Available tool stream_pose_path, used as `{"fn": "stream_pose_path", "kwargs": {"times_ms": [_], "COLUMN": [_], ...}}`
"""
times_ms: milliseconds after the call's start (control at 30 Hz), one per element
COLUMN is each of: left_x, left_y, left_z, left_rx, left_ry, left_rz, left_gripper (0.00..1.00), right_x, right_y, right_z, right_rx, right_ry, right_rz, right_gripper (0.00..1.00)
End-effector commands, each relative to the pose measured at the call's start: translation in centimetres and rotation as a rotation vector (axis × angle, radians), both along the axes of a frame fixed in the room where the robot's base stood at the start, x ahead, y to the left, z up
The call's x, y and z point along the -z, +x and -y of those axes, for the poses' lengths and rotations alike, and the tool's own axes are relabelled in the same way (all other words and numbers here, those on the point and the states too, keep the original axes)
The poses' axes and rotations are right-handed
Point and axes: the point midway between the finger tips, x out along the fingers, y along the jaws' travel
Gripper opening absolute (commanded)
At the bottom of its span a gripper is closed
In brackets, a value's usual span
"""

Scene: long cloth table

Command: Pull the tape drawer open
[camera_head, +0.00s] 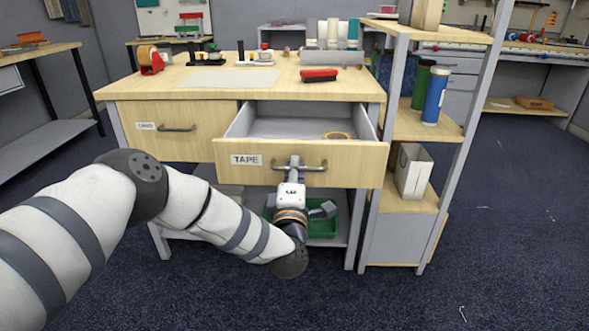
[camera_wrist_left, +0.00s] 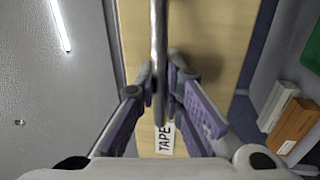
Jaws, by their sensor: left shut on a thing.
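The tape drawer (camera_head: 226,151) has a wooden front with a white TAPE label and stands pulled out from the desk. A roll of tape (camera_head: 337,135) lies inside it at the right. The drawer's metal bar handle (camera_head: 315,167) is in the grip of my left gripper (camera_head: 294,168). In the left wrist view the left gripper (camera_wrist_left: 166,88) has its purple fingers closed on either side of the handle bar (camera_wrist_left: 159,35), with the TAPE label (camera_wrist_left: 164,139) below. My right gripper is in neither view.
A second drawer (camera_head: 177,140) at the left is shut. The desk top (camera_head: 225,78) carries a red tape dispenser (camera_head: 150,60) and a red brush-like item (camera_head: 319,75). A shelf rack (camera_head: 400,125) stands close at the right. A green bin (camera_head: 325,223) sits under the drawer. Floor in front is clear.

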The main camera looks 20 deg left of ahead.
Motion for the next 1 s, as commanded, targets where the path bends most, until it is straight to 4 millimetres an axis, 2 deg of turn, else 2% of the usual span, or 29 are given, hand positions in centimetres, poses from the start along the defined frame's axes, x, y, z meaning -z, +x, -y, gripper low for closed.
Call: {"fn": "stream_pose_path", "kwargs": {"times_ms": [133,167,200,533,633,900,1000], "left_x": [0.0,0.0,0.0,0.1,0.5,1.8,2.1], "left_y": [0.0,0.0,0.0,-0.5,-2.3,-9.0,-10.5], "left_z": [0.1,0.1,0.1,0.2,0.8,2.7,3.2], "left_rx": [0.002,0.002,0.002,0.001,0.003,0.003,0.003], "left_ry": [0.000,0.000,0.000,0.000,0.000,-0.001,-0.001], "left_rz": [0.001,0.001,0.001,-0.001,-0.003,-0.003,-0.002], "left_gripper": [0.00,0.15,0.17,0.17,0.17,0.17,0.17], "right_x": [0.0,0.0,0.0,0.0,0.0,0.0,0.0], "right_y": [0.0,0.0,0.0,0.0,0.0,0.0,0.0], "right_z": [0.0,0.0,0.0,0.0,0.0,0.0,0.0], "right_rx": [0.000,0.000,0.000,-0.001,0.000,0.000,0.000], "right_ry": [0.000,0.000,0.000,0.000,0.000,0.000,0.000], "right_rz": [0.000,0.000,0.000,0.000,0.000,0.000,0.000], "right_gripper": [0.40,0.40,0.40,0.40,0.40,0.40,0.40]}}
